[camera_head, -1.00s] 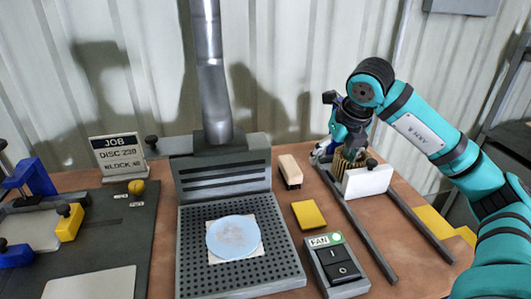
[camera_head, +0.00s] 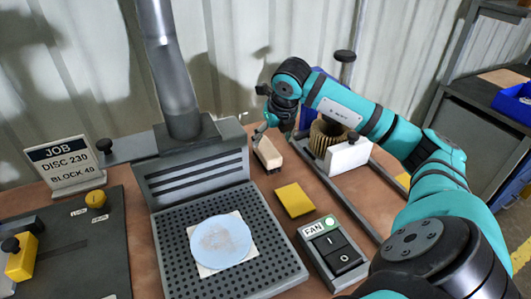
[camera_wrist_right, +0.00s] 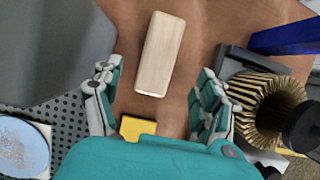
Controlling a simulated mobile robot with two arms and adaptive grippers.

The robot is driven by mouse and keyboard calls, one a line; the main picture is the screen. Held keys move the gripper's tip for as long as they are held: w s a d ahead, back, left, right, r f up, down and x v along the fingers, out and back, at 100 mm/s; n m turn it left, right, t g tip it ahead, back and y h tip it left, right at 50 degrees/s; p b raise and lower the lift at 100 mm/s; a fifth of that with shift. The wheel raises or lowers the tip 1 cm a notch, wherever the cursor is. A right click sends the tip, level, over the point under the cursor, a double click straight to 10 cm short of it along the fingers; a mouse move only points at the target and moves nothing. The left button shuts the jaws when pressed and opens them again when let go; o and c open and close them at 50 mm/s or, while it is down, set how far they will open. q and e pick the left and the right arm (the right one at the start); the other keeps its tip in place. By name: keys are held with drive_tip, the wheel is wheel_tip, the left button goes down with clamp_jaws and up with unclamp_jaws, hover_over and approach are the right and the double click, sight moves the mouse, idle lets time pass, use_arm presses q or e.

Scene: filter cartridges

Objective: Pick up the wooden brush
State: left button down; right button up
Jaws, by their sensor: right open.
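The wooden brush (camera_head: 267,154) is a pale wooden block with dark bristles beneath, lying on the brown table right of the perforated grey station. In the right wrist view the brush (camera_wrist_right: 160,54) lies ahead of and between the spread fingers, apart from them. My right gripper (camera_head: 266,126) hangs just behind and above the brush in the head view, its fingers partly hidden by the arm. In the wrist view my right gripper (camera_wrist_right: 158,98) is open and empty. My left gripper is not in view.
A yellow pad (camera_head: 294,200) and a fan switch box (camera_head: 331,251) lie in front of the brush. A pleated filter cartridge (camera_head: 327,136) and a white block (camera_head: 347,155) stand to its right on rails. The perforated station (camera_head: 165,230) with a blue disc (camera_head: 220,241) is left.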

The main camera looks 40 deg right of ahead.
sight(267, 147)
drive_tip(key=shift+x, duration=1.05)
drive_tip(key=shift+w+f+p, duration=0.15)
drive_tip(key=shift+f+p, duration=0.2)
drive_tip(key=x, duration=0.2)
drive_tip(key=p+x, duration=0.1)
drive_tip(key=x, duration=0.1)
drive_tip(key=shift+w, duration=0.3)
use_arm(q)
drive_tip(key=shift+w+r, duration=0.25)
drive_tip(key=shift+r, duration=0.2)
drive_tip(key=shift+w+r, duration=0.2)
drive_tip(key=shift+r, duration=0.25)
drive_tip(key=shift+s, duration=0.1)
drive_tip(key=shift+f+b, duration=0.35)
drive_tip(key=shift+b, duration=0.05)
use_arm(e)
drive_tip(key=shift+f, duration=0.3)
drive_tip(key=c, duration=1.3)
drive_tip(key=shift+c, duration=0.3)
